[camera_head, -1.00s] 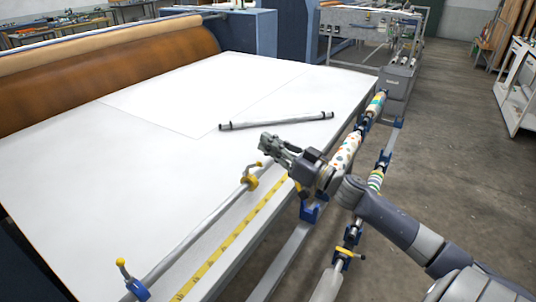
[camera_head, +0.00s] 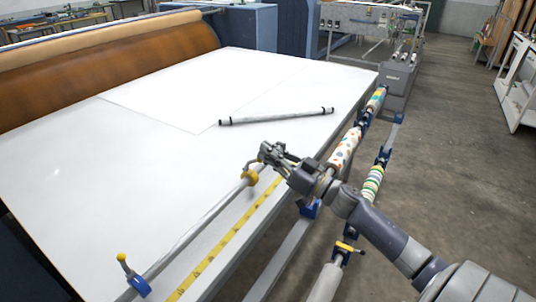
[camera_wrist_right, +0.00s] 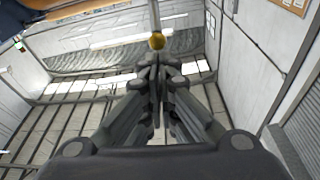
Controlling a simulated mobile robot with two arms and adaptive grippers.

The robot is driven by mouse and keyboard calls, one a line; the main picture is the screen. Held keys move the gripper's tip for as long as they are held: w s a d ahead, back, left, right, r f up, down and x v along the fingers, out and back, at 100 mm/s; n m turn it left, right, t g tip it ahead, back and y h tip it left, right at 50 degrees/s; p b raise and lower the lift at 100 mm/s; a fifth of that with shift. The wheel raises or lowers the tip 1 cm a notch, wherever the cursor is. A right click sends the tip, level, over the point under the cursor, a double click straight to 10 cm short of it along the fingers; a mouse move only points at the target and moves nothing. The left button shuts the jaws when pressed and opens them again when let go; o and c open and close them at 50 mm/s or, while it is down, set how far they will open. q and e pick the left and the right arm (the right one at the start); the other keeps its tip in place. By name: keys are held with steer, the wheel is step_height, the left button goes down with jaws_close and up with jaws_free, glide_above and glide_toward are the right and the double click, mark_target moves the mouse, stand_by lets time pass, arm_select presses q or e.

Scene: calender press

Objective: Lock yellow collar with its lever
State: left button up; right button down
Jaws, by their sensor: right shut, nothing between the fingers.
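The yellow collar (camera_head: 250,177) sits around the far end of a grey rod (camera_head: 205,218) along the table's right side. Its lever is mostly hidden by my right gripper in the head view. My left gripper is not in view.
A blue collar (camera_head: 138,287) with an upright yellow-knobbed lever (camera_head: 122,258) holds the rod's near end. A yellow measuring strip (camera_head: 222,246) runs along the table edge. A loose dark-ended roller (camera_head: 277,118) lies on the white table (camera_head: 100,170).

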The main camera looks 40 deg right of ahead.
steer(key=shift+s+d+f+t+y+b, duration=0.25)
steer(key=shift+s+f+t+b, duration=0.35)
steer(key=shift+f+b, duration=1.35)
steer(key=shift+s+d+f+t+y+b, duration=0.25)
steer(key=shift+s+f+t+b, duration=0.35)
steer(key=shift+f+b, duration=1.3)
steer(key=shift+s+d+f+t+y+b, duration=0.25)
steer(key=shift+f+t+b, duration=0.8)
steer(key=shift+b, duration=1.5)
steer(key=shift+w+a+f+g, duration=0.1)
steer(key=shift+a+f+g, duration=0.15)
steer(key=shift+f, duration=0.25)
steer(key=shift+d, duration=0.1)
